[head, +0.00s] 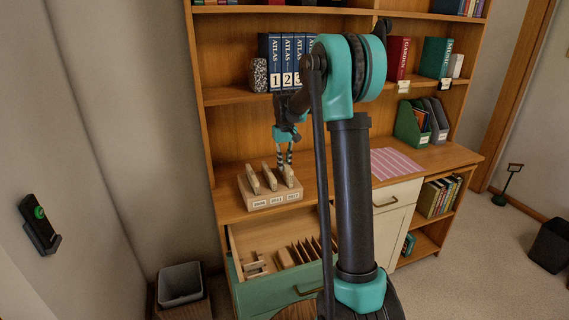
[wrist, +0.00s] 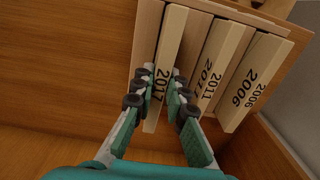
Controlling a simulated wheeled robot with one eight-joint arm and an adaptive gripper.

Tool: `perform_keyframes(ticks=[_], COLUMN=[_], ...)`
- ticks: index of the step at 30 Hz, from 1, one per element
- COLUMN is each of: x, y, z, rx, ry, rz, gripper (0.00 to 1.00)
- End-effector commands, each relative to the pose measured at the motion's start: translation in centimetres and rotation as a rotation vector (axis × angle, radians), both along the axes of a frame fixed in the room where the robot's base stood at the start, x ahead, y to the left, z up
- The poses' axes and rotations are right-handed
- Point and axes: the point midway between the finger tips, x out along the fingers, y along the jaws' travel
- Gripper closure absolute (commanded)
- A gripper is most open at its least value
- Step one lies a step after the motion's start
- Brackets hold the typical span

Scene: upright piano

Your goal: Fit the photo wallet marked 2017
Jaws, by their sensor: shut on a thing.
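The photo wallet marked 2017 (wrist: 169,62) is a pale, slim upright piece between the fingers of my gripper (wrist: 160,98), which is shut on it. In the head view my gripper (head: 285,160) is over the right end of a wooden holder (head: 258,193) on the desk. The holder's front labels appear to read 2006, 2011 and 2017. The held wallet is at the right-hand place, in line with the wallets marked 2011 (wrist: 220,55) and 2006 (wrist: 252,82). Its base is hidden, so I cannot tell how deep it sits.
Below the holder, a green-fronted drawer (head: 290,293) stands open with wooden dividers inside. Shelves above hold blue atlas volumes (head: 275,62). A pink striped mat (head: 394,165) lies on the desk to the right. A grey bin (head: 181,284) stands at lower left.

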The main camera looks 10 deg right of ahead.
Motion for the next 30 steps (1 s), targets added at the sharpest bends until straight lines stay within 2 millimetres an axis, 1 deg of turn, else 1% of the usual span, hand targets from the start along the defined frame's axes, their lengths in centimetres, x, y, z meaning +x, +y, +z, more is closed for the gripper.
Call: perform_keyframes(ticks=[30], x=[0.0], y=[0.0], z=[-1.4], rx=[0.0], ry=[0.0], rz=[0.0], gripper=[1.0])
